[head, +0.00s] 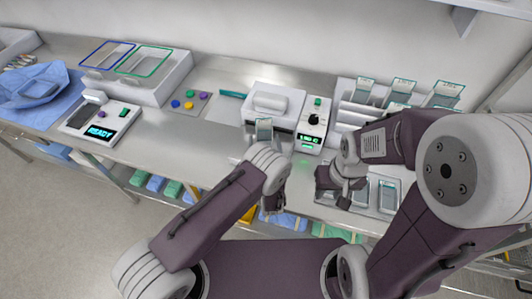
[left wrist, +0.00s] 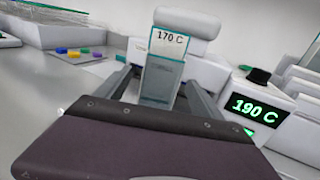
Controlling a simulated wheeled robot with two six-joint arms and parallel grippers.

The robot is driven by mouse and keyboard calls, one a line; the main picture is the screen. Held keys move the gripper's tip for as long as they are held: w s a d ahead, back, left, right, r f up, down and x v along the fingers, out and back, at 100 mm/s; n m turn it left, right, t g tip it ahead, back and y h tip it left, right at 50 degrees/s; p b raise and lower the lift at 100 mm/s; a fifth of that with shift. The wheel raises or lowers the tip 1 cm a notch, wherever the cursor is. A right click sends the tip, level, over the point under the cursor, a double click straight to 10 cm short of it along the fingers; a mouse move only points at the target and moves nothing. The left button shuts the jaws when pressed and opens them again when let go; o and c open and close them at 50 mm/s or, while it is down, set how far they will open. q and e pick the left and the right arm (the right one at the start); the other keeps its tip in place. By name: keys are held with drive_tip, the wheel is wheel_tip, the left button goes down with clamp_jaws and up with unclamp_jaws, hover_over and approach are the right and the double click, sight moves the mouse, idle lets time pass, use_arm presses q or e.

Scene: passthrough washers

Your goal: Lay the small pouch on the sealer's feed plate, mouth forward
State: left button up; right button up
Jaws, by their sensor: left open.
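The small clear pouch with a teal edge and a "170 C" label (left wrist: 165,45) stands out in front of the sealer (head: 278,103). In the head view the pouch (head: 264,128) shows just beyond my left wrist. My left gripper (left wrist: 159,88) is open, with one finger on either side of the pouch's lower part. I cannot tell whether the pouch touches the feed plate, which is mostly hidden behind my wrist. My right gripper (head: 341,186) is over the tray (head: 386,205) at the right; its jaws are too unclear to read.
The sealer's control box (head: 311,125) reads 190 C. Several pouches stand in a rack (head: 403,87) at the back right. At the left are a device reading READY (head: 101,123), a blue cloth (head: 38,88) and a bin with blue and green frames (head: 150,85).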

use_arm(q)
drive_tip(key=s+b, duration=0.1)
drive_tip(key=s, duration=0.9)
drive_tip(key=shift+s+d+b, duration=0.15)
drive_tip(key=shift+d+b, duration=0.1)
drive_tip(key=shift+b, duration=0.05)
drive_tip(key=shift+r, duration=0.1)
